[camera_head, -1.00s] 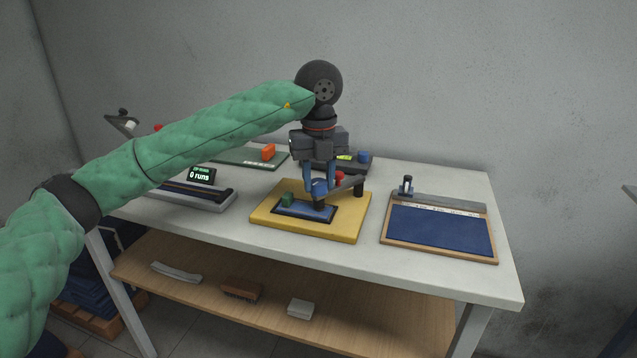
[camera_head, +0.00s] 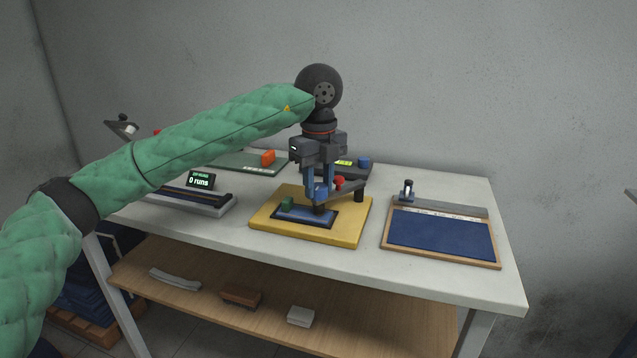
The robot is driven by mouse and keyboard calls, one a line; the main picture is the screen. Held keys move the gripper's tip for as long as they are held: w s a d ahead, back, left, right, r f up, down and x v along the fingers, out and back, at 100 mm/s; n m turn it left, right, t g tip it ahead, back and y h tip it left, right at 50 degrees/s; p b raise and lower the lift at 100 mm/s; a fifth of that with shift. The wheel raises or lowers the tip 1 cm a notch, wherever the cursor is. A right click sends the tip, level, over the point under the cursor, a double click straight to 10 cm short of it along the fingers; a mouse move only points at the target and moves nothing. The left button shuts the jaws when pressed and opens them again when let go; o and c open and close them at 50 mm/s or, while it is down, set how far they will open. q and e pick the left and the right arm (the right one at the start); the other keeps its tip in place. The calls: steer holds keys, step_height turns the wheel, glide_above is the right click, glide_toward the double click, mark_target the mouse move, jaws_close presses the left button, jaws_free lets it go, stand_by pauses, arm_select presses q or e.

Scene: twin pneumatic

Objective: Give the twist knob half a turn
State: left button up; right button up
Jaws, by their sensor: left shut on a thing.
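My left gripper (camera_head: 320,190) points down over the yellow base (camera_head: 262,222) in the middle of the table, its blue fingers close together. It is shut on a small blue piece (camera_head: 321,193), which looks like the twist knob, on the dark swing arm (camera_head: 352,185) of the yellow-based fixture. The fingers hide most of the piece, so I cannot tell its exact angle. My right gripper is not in view.
A wooden-framed blue board (camera_head: 440,232) with a clamp (camera_head: 407,190) stands at right. A display reading "0 runs" (camera_head: 200,181) stands at left. The front table strip is clear.

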mark_target(319, 186)
arm_select(q)
steer(key=shift+r, duration=0.1)
steer(key=o, duration=0.7)
step_height(319, 186, up, 8)
steer(key=shift+f, duration=0.15)
